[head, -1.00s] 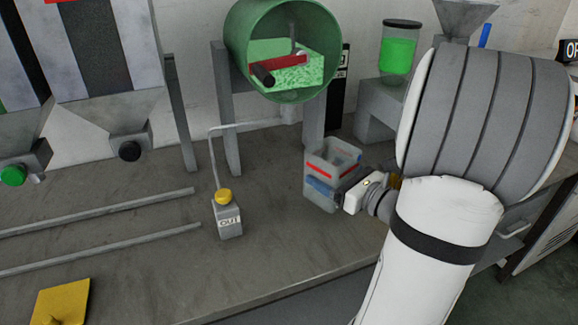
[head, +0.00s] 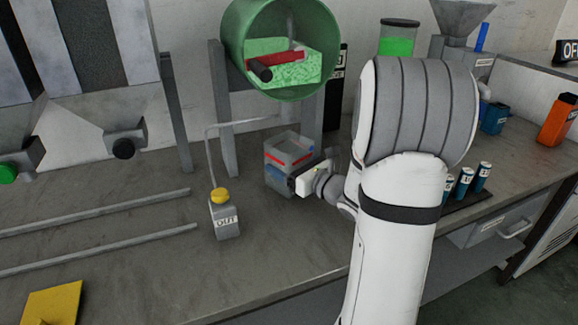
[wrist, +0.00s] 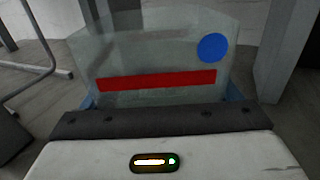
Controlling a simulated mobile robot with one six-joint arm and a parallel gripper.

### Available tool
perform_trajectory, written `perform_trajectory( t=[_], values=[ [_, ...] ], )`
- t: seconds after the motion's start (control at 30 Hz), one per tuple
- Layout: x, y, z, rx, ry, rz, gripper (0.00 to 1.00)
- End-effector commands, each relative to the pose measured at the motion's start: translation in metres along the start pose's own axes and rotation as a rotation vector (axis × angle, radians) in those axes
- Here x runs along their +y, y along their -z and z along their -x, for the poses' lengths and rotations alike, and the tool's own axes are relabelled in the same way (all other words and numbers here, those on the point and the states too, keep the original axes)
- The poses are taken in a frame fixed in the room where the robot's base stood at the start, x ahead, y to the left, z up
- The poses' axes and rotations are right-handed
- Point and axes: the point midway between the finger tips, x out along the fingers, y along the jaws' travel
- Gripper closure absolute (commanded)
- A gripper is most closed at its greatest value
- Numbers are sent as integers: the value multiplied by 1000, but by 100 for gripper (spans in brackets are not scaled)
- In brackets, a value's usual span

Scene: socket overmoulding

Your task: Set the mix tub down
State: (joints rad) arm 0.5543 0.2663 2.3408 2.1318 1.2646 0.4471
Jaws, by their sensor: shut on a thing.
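The mix tub (head: 287,150) is a clear, box-shaped tub with a red stripe and a blue band. It is near the legs of the green drum's stand, just right of the OUT bottle. My gripper (head: 297,182) is shut on its near right side. In the wrist view the tub (wrist: 150,60) fills the middle, with a red bar and a blue dot on its wall. The gripper (wrist: 165,112) covers its lower part. I cannot tell whether its base touches the bench.
The tilted green drum (head: 283,30) stands behind on grey legs. A bottle marked OUT (head: 224,215) with a yellow cap is to the left. Two rails (head: 100,250) and a yellow plate (head: 52,304) lie further left. The bench front (head: 240,280) is clear.

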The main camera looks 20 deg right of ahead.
Motion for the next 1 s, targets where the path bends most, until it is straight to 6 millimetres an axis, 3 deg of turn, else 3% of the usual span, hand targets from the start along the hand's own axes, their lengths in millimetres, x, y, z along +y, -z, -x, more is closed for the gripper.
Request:
perform_trajectory(
  t=[0.37, 0.4, 0.57, 0.9, 1.0],
  values=[
    [0, 5, 0, -2, -1, 2, 44],
    [0, 3, 0, -1, -1, 2, 13],
    [0, 3, 0, -1, -1, 1, 0],
    [1, -3, 0, -1, -2, 2, 0],
    [-1, -1, 15, 0, 3, 1, 0]
  ],
)
